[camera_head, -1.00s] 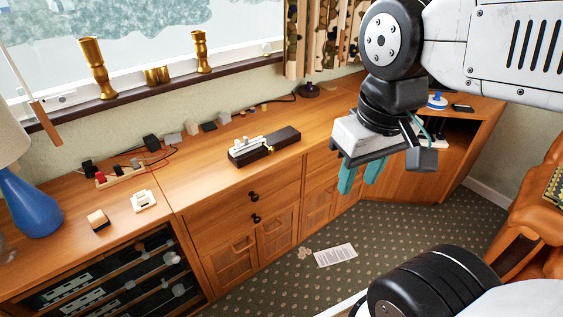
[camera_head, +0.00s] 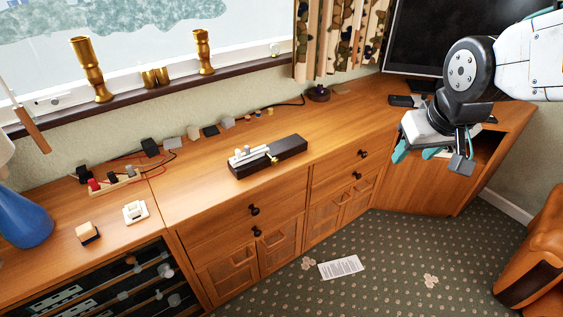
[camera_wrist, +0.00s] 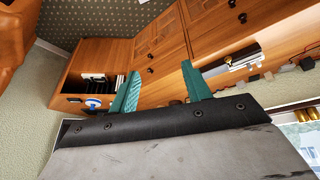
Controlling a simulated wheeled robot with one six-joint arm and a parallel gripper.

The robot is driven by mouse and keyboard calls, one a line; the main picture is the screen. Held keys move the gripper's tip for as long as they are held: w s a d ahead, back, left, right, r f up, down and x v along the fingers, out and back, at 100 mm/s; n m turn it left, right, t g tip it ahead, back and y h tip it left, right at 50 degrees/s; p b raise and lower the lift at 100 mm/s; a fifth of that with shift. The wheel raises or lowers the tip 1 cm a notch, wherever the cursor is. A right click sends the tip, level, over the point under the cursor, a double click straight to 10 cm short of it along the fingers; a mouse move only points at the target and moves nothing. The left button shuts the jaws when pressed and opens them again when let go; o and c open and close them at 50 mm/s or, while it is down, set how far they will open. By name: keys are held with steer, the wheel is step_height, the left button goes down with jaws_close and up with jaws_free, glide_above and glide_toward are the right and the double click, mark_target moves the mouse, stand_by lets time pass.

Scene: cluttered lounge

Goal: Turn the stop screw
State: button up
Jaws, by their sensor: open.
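A dark brown block with a pale metal bar along its top (camera_head: 268,156) lies on the wooden sideboard top. A small brass-coloured piece (camera_head: 271,158) sits at the bar's right end; it may be the stop screw, but it is too small to tell. The dark block also shows at the right of the wrist view (camera_wrist: 232,68). My gripper (camera_head: 415,154) is in the air to the right of the block, well apart from it. Its two teal fingers are spread with nothing between them in the wrist view (camera_wrist: 160,88).
The sideboard top (camera_head: 210,180) has clear wood in front of and right of the block. Cables and small boxes (camera_head: 172,143) line the back. A monitor (camera_head: 430,40) stands at the far right. An orange leather chair (camera_head: 535,260) is at lower right. Paper (camera_head: 340,267) lies on the carpet.

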mark_target(276, 163)
steer(key=w+a+f+n+t+y, duration=0.25)
steer(key=w+a+f, duration=0.3)
steer(key=w, duration=0.55)
steer(key=w+a+f+n+t+y, duration=0.1)
steer(key=w+a+f+t, duration=0.5)
steer(key=w, duration=0.6)
steer(key=a+f+n+t+y, duration=0.1)
steer(key=a+f+y, duration=0.2)
steer(key=a+f, duration=0.4)
steer(key=a+f+n+t+y, duration=0.15)
steer(key=a+f+y, duration=0.25)
steer(key=f, duration=0.5)
steer(key=shift+g, duration=0.3)
steer(key=x, duration=0.7)
steer(key=shift+w+a+f, duration=0.2)
steer(key=c, duration=1)
